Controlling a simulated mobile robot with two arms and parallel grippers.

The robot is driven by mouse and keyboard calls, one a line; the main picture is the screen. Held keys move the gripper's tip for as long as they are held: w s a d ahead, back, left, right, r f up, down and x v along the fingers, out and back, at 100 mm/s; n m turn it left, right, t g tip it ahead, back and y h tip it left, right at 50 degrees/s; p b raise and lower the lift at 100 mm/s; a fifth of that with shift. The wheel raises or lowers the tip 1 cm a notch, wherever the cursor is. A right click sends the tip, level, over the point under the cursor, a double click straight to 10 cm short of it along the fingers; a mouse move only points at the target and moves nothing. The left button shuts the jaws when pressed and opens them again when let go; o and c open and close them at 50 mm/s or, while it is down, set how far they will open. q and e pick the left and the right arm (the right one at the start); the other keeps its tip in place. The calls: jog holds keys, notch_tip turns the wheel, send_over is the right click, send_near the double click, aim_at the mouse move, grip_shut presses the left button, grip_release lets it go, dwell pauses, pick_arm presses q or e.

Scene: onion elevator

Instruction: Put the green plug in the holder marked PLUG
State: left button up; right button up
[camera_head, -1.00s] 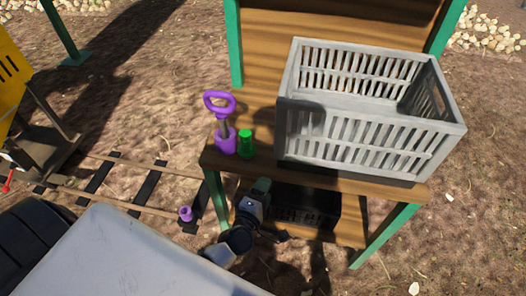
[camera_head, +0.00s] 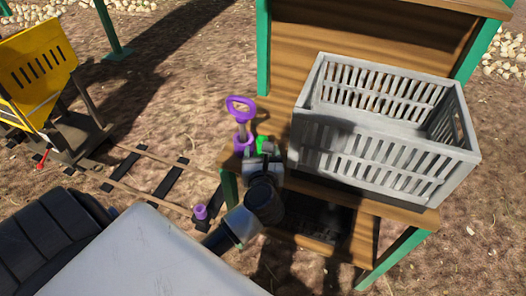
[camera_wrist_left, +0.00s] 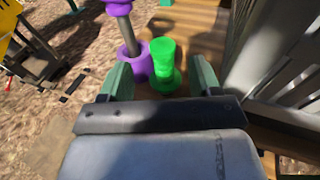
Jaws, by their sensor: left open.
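The green plug (camera_head: 263,142) stands upright on the wooden shelf, partly hidden by my left gripper in the head view. In the left wrist view the green plug (camera_wrist_left: 163,60) is between and just beyond the two fingertips. My left gripper (camera_wrist_left: 160,80) is open, with a finger on each side and nothing held. It also shows in the head view (camera_head: 263,154). No holder with a readable PLUG mark shows. My right gripper is not in view.
A purple-handled tool (camera_head: 241,109) stands just left of the plug; its purple base (camera_wrist_left: 135,66) is close to my left finger. A grey crate (camera_head: 385,155) stands to the right on the shelf. A small purple object (camera_head: 200,211) is below, near the rails (camera_head: 150,177).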

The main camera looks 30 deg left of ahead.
aim_at(262, 136)
pick_arm(q)
jog(key=x, duration=0.8)
jog(key=shift+d, duration=0.2)
jog(key=shift+r, duration=0.1)
jog(key=shift+c, duration=0.3)
jog(key=c, duration=1.1)
